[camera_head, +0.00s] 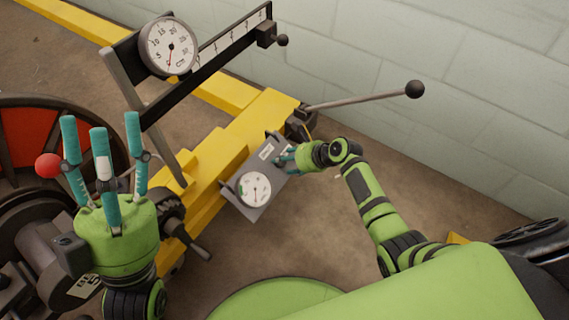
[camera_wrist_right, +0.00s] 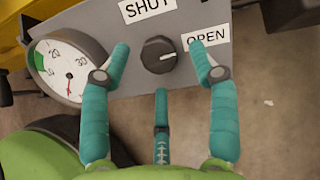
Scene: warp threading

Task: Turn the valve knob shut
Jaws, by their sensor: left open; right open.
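The valve knob (camera_wrist_right: 159,55) is a small dark round knob on a grey panel (camera_wrist_right: 110,79) in the right wrist view. Its white pointer line is directed right, toward the OPEN label (camera_wrist_right: 207,37); the SHUT label (camera_wrist_right: 148,8) is above it. My right gripper (camera_wrist_right: 160,65) is open, with two teal fingers on either side of the knob and a third below it. I cannot tell whether any finger touches it. In the head view my right gripper (camera_head: 287,157) is at the panel and hides the knob. My left gripper (camera_head: 103,145) is open and empty, fingers upward.
A round gauge (camera_head: 254,189) sits on the panel left of the knob. The panel is mounted on a yellow beam (camera_head: 228,140). A lever with a black ball (camera_head: 414,89) extends above my right arm. A larger dial (camera_head: 168,46) and red-ball lever (camera_head: 48,166) are left.

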